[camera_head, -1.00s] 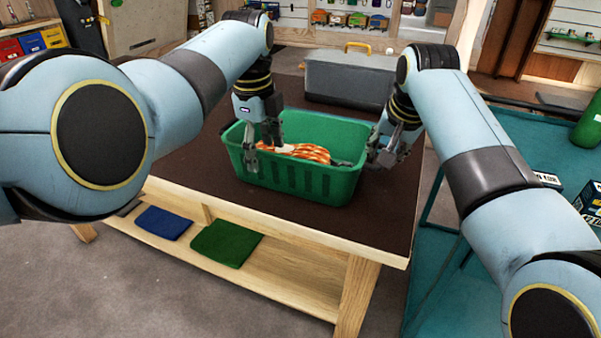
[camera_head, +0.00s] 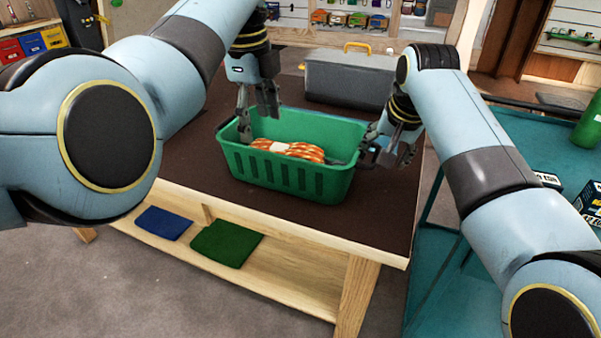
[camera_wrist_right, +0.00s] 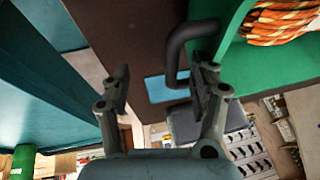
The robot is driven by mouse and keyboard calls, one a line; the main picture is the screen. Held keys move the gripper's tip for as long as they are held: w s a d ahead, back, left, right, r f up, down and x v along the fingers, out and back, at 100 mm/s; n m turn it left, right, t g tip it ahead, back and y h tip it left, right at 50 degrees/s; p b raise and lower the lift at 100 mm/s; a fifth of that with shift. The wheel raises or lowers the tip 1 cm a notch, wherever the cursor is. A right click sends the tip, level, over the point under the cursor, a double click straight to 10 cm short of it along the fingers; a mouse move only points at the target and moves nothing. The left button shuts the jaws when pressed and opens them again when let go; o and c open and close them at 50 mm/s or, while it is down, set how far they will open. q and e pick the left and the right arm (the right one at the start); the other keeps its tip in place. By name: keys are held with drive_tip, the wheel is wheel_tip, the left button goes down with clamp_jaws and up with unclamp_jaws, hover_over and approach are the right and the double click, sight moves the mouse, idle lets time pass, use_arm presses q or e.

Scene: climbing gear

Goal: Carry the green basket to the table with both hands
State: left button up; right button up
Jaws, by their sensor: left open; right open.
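The green basket (camera_head: 290,180) stands upright on the brown-topped wooden table (camera_head: 380,225) in the head view. An orange and white coil of rope (camera_head: 290,149) lies in it. My left gripper (camera_head: 257,125) is open above the basket's left end, apart from the rim as far as I can tell. My right gripper (camera_head: 385,160) is open beside the basket's right end. In the right wrist view, the open fingers (camera_wrist_right: 160,90) are near the basket's dark handle (camera_wrist_right: 180,55), and the green wall (camera_wrist_right: 260,65) is to the right. Neither gripper holds anything.
A grey toolbox (camera_head: 350,80) with a yellow handle stands behind the basket on the table. A blue cloth (camera_head: 164,223) and a green cloth (camera_head: 227,244) lie on the lower shelf. A teal table (camera_head: 530,150) with boxes and a green bottle is on the right.

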drive_tip(key=v, duration=1.2)
idle(0.3)
